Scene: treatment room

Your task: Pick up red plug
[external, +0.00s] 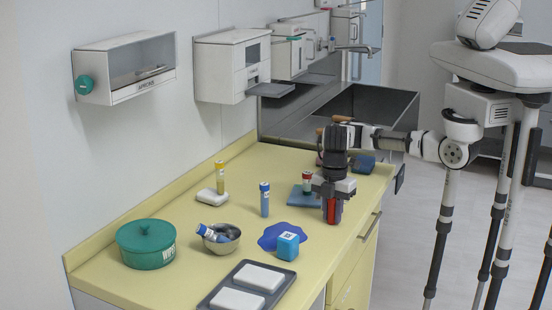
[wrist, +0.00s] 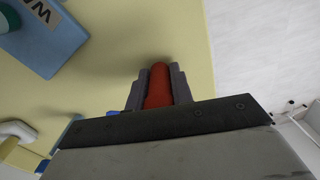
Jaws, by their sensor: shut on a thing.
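The red plug (wrist: 158,88) is between the two grey fingers of my gripper (wrist: 158,92) in the wrist view, and the fingers are shut on it. In the external view my gripper (external: 332,205) points down over the right part of the yellow counter, with the red plug (external: 331,211) showing between its fingers. I cannot tell whether the plug touches the counter.
On the yellow counter (external: 190,265) stand a red-capped tube on a blue block (external: 302,197), a blue tube (external: 264,200), a metal bowl (external: 222,240), a green pot (external: 146,245), a blue cube (external: 288,246) and a grey tray (external: 215,299). The sink is behind.

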